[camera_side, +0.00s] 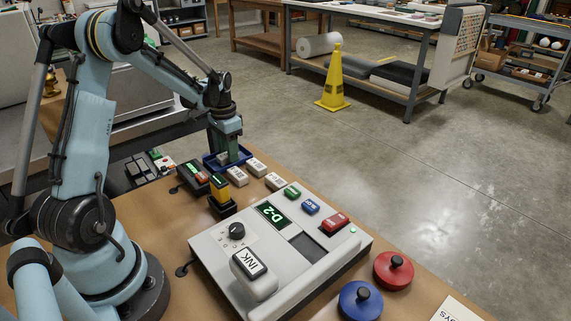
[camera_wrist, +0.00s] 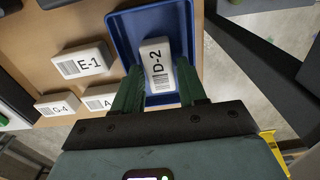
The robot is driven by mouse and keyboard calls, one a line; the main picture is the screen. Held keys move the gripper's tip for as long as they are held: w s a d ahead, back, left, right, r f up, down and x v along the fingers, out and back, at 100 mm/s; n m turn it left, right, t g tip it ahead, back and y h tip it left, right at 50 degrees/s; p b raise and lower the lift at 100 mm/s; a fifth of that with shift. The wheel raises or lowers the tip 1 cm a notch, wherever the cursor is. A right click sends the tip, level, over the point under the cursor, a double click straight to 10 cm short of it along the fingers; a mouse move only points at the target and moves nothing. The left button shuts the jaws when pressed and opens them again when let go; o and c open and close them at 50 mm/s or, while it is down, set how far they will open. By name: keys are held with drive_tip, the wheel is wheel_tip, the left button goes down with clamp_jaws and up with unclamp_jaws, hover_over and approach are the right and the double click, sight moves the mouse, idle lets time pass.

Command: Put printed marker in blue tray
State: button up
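The printed marker (camera_wrist: 158,68) is a white block labelled D-2 with a barcode. In the wrist view it is within the walls of the blue tray (camera_wrist: 122,32), between my green fingers. In the side view my gripper (camera_side: 225,150) points down into the blue tray (camera_side: 244,153), at the back of the table. A white block (camera_side: 222,158), apparently the marker, shows low by the fingers there. Whether it touches the tray floor is hard to tell.
White blocks E-1 (camera_wrist: 82,61), G-4 (camera_wrist: 56,105) and A (camera_wrist: 100,101) lie beside the tray. A grey printer (camera_side: 270,240) showing D-2, with an INK block (camera_side: 252,272), stands in front. Red (camera_side: 393,270) and blue (camera_side: 360,300) knobbed discs lie at the front right.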

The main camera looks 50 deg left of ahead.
wheel_tip(320, 180, up, 12)
drive_tip(key=s+d+t, duration=0.3)
drive_tip(key=s+d, duration=0.1)
drive_tip(key=d, duration=0.8)
drive_tip(key=s+d+t, duration=0.3)
drive_tip(key=d+t, duration=0.1)
drive_tip(key=d, duration=0.8)
drive_tip(key=shift+s+d+r, duration=0.25)
drive_tip(key=shift+s+r, duration=0.1)
drive_tip(key=shift+s, duration=0.05)
idle(0.3)
